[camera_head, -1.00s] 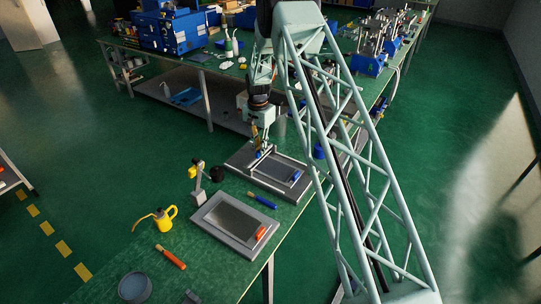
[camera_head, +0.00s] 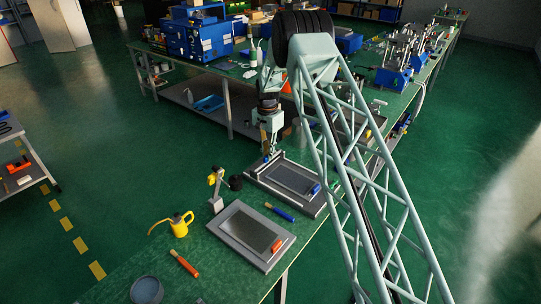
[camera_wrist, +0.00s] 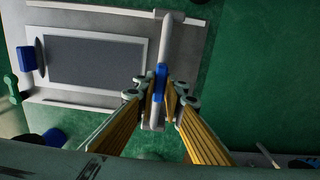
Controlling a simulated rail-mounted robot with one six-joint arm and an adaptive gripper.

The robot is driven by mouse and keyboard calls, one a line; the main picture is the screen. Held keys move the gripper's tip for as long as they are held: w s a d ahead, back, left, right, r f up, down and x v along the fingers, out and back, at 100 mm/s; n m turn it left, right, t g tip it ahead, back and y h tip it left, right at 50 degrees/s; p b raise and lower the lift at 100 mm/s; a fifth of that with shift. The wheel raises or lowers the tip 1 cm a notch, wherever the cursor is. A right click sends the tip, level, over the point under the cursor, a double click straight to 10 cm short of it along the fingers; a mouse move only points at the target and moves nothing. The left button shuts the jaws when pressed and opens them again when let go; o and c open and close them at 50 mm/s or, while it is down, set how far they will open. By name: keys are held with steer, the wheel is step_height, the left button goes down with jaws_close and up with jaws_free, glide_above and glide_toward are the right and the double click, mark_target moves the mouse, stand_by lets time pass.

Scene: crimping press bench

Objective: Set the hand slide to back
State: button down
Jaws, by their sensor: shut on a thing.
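The hand slide is a light grey bar (camera_wrist: 166,45) with a blue grip (camera_wrist: 159,82), lying across a framed plate station (camera_head: 302,204) on the green bench. In the wrist view the bar stands at the right end of the grey plate, at the opposite end from a blue block (camera_wrist: 26,58). In the head view this is the station's far left end. My gripper (camera_wrist: 159,92) is shut on the slide's blue grip, with a finger on each side. In the head view my gripper (camera_head: 267,158) is small and partly hides the bar.
A second framed plate (camera_head: 245,235) with a red block lies in front. Beside it are a yellow oil can (camera_head: 180,224), a stand with a yellow head (camera_head: 215,190), a blue-handled tool (camera_head: 280,212) and an orange-handled tool (camera_head: 184,263). A round grey dish (camera_head: 146,290) is nearest.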

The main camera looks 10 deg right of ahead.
steer(key=shift+w+a+r, duration=0.1)
steer(key=shift+w+r, duration=0.05)
steer(key=shift+w, duration=0.1)
steer(key=c, duration=2.7)
jaws_free()
steer(key=shift+a, duration=0.1)
steer(key=shift+r, duration=5.9)
steer(key=shift+r, duration=0.1)
